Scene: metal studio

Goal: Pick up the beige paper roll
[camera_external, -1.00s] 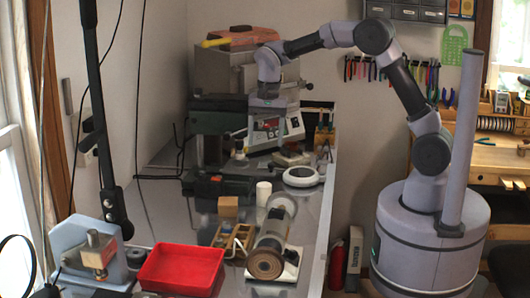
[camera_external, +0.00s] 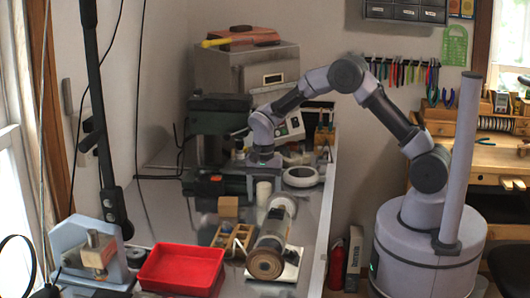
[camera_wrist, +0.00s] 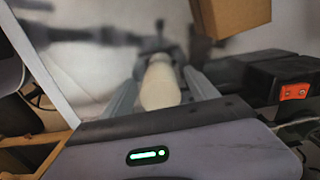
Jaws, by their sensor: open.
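The beige paper roll (camera_external: 263,193) is a small pale cylinder standing upright on the grey bench in the external view. My gripper (camera_external: 263,170) points down just above it, and its fingertips are hard to make out there. In the wrist view the roll (camera_wrist: 160,84) shows between the two grey fingers of my gripper (camera_wrist: 162,72). The fingers are apart, with one on each side of the roll. I cannot tell whether either touches it.
A wooden block (camera_external: 228,207) stands left of the roll. A large metal cylinder (camera_external: 270,238) lies nearer the camera, and a red tray (camera_external: 180,268) sits front left. A dark vise (camera_external: 215,184) is close on the left. A white round device (camera_external: 303,176) is at right.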

